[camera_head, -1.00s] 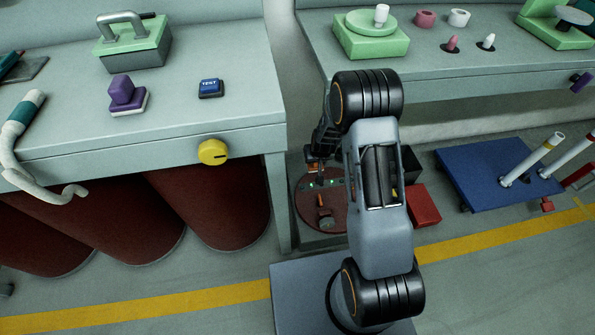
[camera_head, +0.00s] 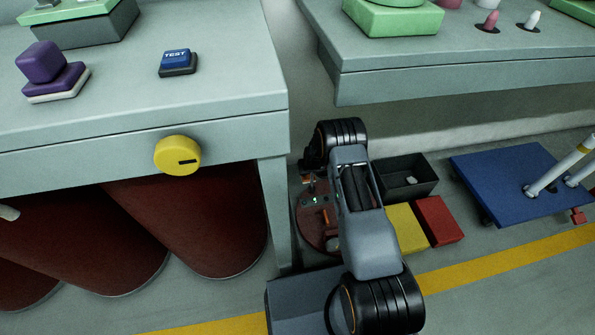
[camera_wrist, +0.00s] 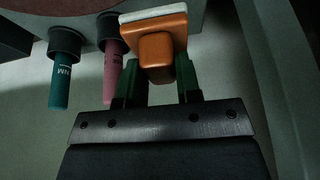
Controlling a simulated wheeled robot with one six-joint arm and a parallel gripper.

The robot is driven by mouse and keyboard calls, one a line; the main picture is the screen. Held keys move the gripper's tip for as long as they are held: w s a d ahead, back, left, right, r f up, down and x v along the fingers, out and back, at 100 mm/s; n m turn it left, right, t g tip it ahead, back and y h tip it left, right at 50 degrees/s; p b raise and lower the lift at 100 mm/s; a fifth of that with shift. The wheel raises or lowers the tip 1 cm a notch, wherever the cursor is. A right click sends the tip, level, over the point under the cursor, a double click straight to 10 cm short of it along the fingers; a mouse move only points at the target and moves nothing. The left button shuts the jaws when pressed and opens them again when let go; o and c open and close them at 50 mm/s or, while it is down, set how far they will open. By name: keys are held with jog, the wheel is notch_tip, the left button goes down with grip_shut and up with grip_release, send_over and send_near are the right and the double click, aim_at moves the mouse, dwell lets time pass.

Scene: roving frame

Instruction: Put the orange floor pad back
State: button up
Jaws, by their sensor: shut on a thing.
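The orange floor pad (camera_wrist: 161,50) shows in the wrist view as an orange block and knob on a pale base. My gripper (camera_wrist: 159,78) has its green fingers on either side of the knob and is shut on it. The pad's underside is out of sight, and I cannot tell whether it touches a surface. In the head view my arm hides most of the gripper, low beside the round dark red plate (camera_head: 305,232). Small orange parts show on that plate, but I cannot tell which is the pad.
A teal peg (camera_wrist: 61,82) and a pink peg (camera_wrist: 114,66) stand close left of the pad. In the head view, a black bin (camera_head: 422,184), yellow block (camera_head: 405,228), red block (camera_head: 438,220) and blue platform (camera_head: 505,170) lie right of my arm. A table leg (camera_head: 274,215) stands left.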

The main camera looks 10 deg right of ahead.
jog(key=shift+w+a+f+b, duration=0.35)
jog(key=shift+w+f+b, duration=0.9)
jog(key=shift+w, duration=0.4)
jog(key=shift+w+a+f+b, duration=0.3)
jog(key=shift+w+f+b, duration=0.8)
jog(key=shift+w+f, duration=0.45)
jog(key=shift+w+a+f+b, duration=0.35)
jog(key=shift+w+f+b, duration=0.85)
jog(key=shift+w, duration=0.55)
jog(key=shift+w+f, duration=0.15)
jog(key=shift+f, duration=0.15)
jog(key=shift+w+f+b, duration=0.15)
jog(key=shift+f+b, duration=0.95)
jog(key=shift+f, duration=0.4)
jog(key=shift+f, duration=0.15)
jog(key=o, duration=0.9)
